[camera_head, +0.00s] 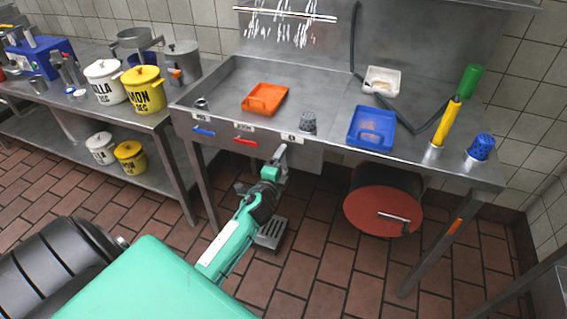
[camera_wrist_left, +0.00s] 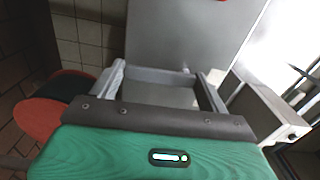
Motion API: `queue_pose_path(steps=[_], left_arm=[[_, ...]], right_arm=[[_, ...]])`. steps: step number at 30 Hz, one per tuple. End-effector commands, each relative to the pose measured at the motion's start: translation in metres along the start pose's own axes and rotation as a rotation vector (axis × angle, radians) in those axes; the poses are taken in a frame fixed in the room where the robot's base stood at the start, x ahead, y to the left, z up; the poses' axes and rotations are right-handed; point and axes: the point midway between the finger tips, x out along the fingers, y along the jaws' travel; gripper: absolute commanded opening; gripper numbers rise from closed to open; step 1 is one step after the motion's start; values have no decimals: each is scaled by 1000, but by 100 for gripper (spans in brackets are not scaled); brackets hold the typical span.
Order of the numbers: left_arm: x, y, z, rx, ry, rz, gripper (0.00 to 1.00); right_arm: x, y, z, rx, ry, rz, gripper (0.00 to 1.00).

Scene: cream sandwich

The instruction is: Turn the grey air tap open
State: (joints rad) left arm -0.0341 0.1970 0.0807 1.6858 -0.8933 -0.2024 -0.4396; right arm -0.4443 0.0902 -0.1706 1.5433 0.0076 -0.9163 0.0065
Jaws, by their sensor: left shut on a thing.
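The grey air tap is at the front panel of the steel sink table, below the small white label at the right of the row, and is mostly hidden by my left gripper (camera_head: 281,155). The gripper is up against the panel at that spot, shut on the tap. In the left wrist view my two grey fingers (camera_wrist_left: 162,80) reach to the metal panel, with little of the tap to be made out between them. The blue tap lever (camera_head: 203,132) and the red tap lever (camera_head: 245,142) are left of it. My right gripper is not in view.
The steel table (camera_head: 335,92) holds an orange tray (camera_head: 265,98), a blue tray (camera_head: 371,128) and a yellow bottle (camera_head: 447,122). A red drum (camera_head: 383,207) is under it at right. Yellow and white buckets stand at left. The tiled floor in front is mostly clear.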

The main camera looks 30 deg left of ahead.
Motion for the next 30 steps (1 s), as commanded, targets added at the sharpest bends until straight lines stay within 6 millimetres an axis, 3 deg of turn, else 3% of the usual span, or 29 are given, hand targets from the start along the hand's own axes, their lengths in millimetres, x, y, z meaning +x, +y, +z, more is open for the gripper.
queue_pose_path(steps=[20, 21, 24, 30], left_arm=[[0, 1, 1, 66, 2, 1, 37], [0, 1, 1, 67, 2, 1, 82], [0, 1, 1, 65, 1, 1, 100], [0, 0, 2, 63, 1, 1, 100]], right_arm=[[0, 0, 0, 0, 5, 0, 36], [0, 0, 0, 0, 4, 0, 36], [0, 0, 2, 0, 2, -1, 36], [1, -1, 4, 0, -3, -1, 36]])
